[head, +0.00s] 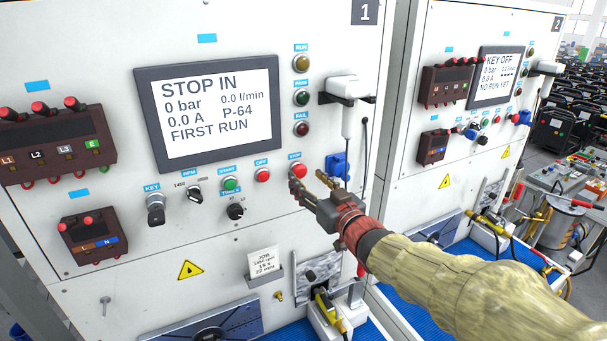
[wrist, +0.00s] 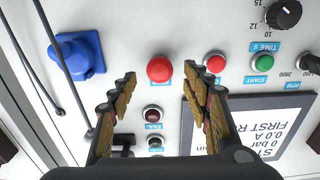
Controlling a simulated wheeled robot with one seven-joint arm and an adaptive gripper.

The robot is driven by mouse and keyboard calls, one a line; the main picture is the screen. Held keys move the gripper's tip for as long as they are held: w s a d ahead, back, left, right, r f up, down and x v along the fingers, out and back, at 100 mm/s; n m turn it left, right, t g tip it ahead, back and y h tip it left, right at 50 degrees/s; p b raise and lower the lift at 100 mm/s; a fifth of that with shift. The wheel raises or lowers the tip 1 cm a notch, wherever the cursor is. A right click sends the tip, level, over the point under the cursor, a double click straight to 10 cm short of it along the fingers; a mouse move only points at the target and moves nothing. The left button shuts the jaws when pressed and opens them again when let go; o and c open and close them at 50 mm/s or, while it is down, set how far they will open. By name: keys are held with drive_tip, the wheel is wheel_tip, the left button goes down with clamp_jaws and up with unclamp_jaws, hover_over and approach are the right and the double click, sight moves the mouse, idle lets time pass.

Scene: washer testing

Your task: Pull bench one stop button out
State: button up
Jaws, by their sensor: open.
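The red stop button (head: 298,170) sits at the right end of the control row on bench one's white panel (head: 330,28), under a blue label. In the wrist view, which looks upside down, the stop button (wrist: 160,69) is a round red cap just beyond the gap between my fingertips. My gripper (head: 308,181) is open in front of the panel, fingers pointing at the button. In the wrist view my gripper (wrist: 160,76) has one finger on each side of the button, and no contact is visible. Bench one's screen (head: 215,108) reads "STOP IN" and "FIRST RUN".
The smaller red OFF button (head: 263,175) and green start button (head: 230,184) are left of the stop button. A blue socket (head: 337,166) and hanging leads are close on its right. Bench two (head: 440,120), reading "KEY OFF", stands further right.

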sight(299, 171)
drive_tip(key=shift+x, duration=1.45)
drive_tip(key=shift+c, duration=0.7)
drive_tip(key=c, duration=1.1)
clamp_jaws()
